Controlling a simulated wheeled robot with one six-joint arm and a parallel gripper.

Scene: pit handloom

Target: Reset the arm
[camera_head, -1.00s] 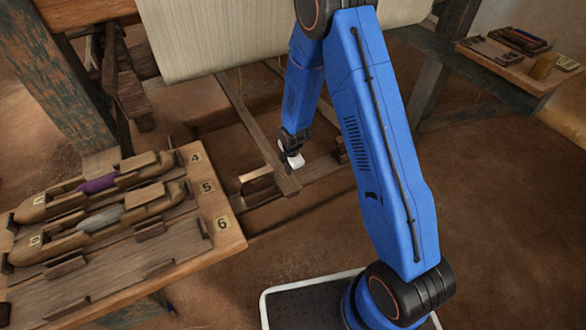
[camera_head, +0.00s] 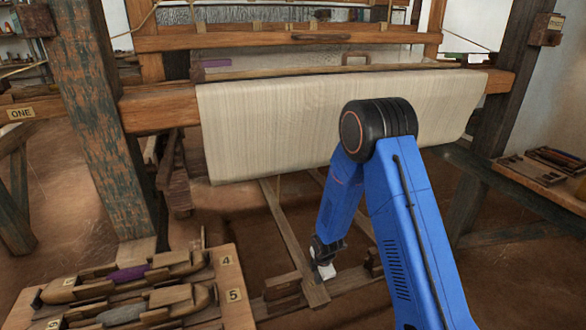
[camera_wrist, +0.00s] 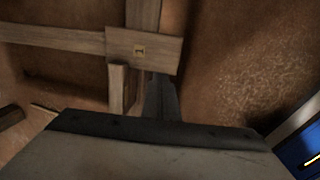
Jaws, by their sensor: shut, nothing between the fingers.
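My blue arm reaches down in front of the loom, with its elbow before the cream cloth (camera_head: 270,125). My gripper (camera_head: 325,271) hangs low by the front end of a wooden treadle (camera_head: 290,235). In the wrist view my gripper's dark fingers (camera_wrist: 161,98) are together and hold nothing. Beyond them is a wooden block (camera_wrist: 120,45) with a small tag that seems to read 1. I cannot tell whether the gripper touches any wood.
A shuttle bench (camera_head: 232,290) with numbered places and boat shuttles stands at the lower left. A loom post (camera_head: 105,130) rises behind it. A side shelf (camera_head: 535,180) with small tools is at the right. Earth floor lies between.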

